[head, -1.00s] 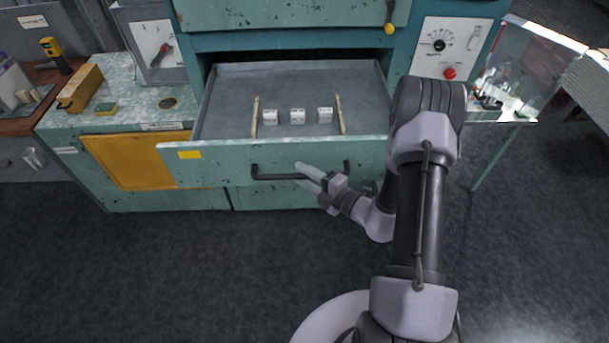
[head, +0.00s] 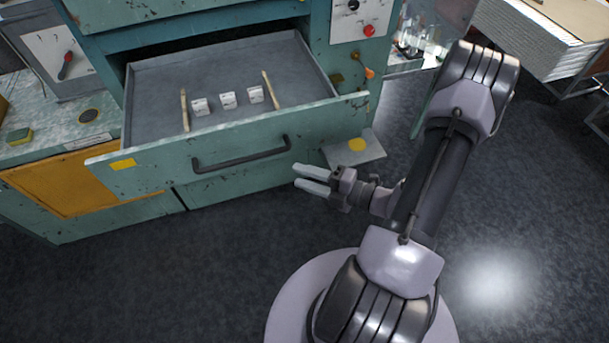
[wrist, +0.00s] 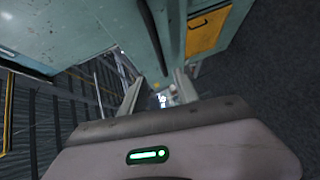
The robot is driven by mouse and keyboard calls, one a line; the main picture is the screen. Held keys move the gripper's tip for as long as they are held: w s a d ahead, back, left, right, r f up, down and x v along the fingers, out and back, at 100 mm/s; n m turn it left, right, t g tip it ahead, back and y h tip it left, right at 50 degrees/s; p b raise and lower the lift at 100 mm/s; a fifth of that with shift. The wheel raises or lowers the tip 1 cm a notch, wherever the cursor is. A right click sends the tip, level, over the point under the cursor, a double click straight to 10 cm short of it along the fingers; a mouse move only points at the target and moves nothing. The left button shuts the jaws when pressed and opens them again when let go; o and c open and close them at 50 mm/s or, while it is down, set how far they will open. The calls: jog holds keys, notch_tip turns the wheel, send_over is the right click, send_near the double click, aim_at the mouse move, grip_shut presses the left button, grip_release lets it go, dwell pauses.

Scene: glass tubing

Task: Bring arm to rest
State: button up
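My gripper (head: 313,179) is open and empty in the head view, its two pale fingers apart and pointing left. It is in front of the drawer, below and right of the drawer handle (head: 240,156), and apart from it. In the wrist view the two fingers (wrist: 155,90) stand apart with nothing between them. My arm is bent, with its elbow raised at the right.
The teal drawer (head: 225,65) is pulled out. It holds several small white blocks (head: 227,99) between two wooden sticks (head: 184,110). A plate with a yellow spot (head: 355,149) juts out right of the drawer. A stack of sheets (head: 535,38) stands at upper right. The floor is clear.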

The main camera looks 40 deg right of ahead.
dwell(0.3)
jog(key=s+a+r+n+g+y+b, duration=0.1)
jog(key=s+a+n+g+b, duration=0.1)
jog(key=a+n+g+b, duration=0.8)
jog(key=s+a+r+n+g+y+b, duration=0.1)
jog(key=s+a+n+g+b, duration=0.15)
jog(key=a+n, duration=0.95)
jog(key=s+d+r+n+t+h+b, duration=0.1)
jog(key=s+d+n+t+h+b, duration=0.1)
jog(key=n, duration=1)
jog(key=s+d+r+n+t+h+b, duration=0.1)
jog(key=n+h+b, duration=0.4)
jog(key=n, duration=0.6)
jog(key=shift+s+d+n+t+h, duration=0.3)
jog(key=shift+s+d+n+t, duration=0.25)
jog(key=shift+s, duration=0.5)
